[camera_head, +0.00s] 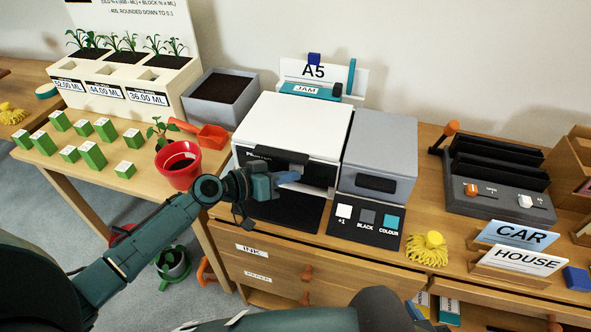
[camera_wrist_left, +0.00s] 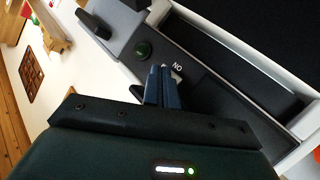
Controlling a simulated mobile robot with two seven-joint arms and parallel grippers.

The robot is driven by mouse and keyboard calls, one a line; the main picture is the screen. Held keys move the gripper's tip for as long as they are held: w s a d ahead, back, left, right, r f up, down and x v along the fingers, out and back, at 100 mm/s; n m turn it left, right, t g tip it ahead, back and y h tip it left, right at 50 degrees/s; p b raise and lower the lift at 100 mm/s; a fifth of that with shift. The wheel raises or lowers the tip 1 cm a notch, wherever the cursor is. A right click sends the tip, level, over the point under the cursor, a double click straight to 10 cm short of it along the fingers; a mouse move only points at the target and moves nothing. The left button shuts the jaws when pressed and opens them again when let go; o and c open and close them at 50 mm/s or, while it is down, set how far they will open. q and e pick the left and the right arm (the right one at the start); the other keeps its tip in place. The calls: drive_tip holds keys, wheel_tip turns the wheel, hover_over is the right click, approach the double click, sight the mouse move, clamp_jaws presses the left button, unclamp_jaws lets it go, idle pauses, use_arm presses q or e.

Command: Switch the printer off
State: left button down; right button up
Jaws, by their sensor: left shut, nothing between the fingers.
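The printer (camera_head: 300,125) stands on the wooden cabinet, with a white top, a dark front slot and a grey unit on its right. My left gripper (camera_head: 292,177) is shut and empty, in front of the printer's dark front opening. In the left wrist view, the shut blue fingertips (camera_wrist_left: 164,86) are close to the printer's dark panel. A white label (camera_wrist_left: 177,69), apparently ON seen turned round, shows beside them. I cannot tell whether the fingers touch the panel or hide a switch. My right gripper is not visible.
A button panel (camera_head: 367,222) marked +1, BLACK and COLOUR lies right of the gripper. A yellow pom-pom-like object (camera_head: 428,248), a dark slider device (camera_head: 500,190) and CAR and HOUSE signs are further right.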

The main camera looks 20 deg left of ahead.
use_arm(q)
drive_tip(key=shift+s, duration=0.75)
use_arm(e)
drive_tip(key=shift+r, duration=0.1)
use_arm(q)
drive_tip(key=shift+s+a+p, duration=0.1)
drive_tip(key=shift+s+p, duration=0.25)
drive_tip(key=shift+s, duration=2.15)
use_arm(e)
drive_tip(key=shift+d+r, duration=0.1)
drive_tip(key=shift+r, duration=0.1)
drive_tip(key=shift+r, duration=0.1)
